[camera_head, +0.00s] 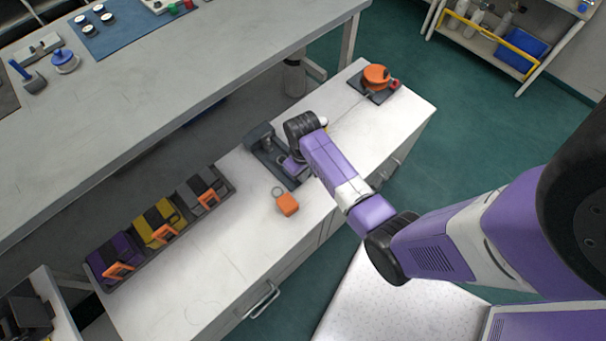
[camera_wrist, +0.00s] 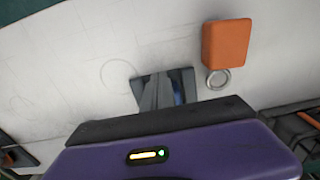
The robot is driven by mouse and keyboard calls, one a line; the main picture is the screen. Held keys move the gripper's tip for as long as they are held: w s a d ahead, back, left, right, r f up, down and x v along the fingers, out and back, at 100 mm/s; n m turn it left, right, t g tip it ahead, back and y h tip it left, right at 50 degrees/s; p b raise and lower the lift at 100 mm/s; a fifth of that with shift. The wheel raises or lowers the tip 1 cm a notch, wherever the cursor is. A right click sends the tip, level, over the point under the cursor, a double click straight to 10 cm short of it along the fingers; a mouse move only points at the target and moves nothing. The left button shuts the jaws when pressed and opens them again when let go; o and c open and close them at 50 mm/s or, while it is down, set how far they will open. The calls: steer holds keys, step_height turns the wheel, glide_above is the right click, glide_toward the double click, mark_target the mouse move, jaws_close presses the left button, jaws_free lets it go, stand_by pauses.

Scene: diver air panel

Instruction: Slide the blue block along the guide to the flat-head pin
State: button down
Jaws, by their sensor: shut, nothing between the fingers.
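A dark guide fixture (camera_head: 262,137) with an upright grey part at its far end sits on the white bench in the head view. My gripper (camera_head: 292,165) is low over its near part, pointing down, with empty jaws; the fingertips are hard to make out. In the wrist view, a dark plate of the fixture (camera_wrist: 150,92) shows past the purple edge of my gripper, with a bluish strip on it. I cannot make out the blue block or the flat-head pin clearly; my wrist and gripper cover part of the fixture.
An orange tag with a ring (camera_head: 287,204) lies right beside the fixture, also in the wrist view (camera_wrist: 228,43). A rack of purple, yellow and grey blocks (camera_head: 229,187) stands to the left. An orange round valve (camera_head: 376,75) is at the far right.

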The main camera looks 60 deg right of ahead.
steer(key=w, duration=0.2)
steer(key=w+d+b, duration=0.1)
steer(key=w, duration=0.1)
steer(key=w+d+b, duration=0.1)
steer(key=w, duration=0.2)
steer(key=shift+w+d+r, duration=0.1)
steer(key=shift+w, duration=0.25)
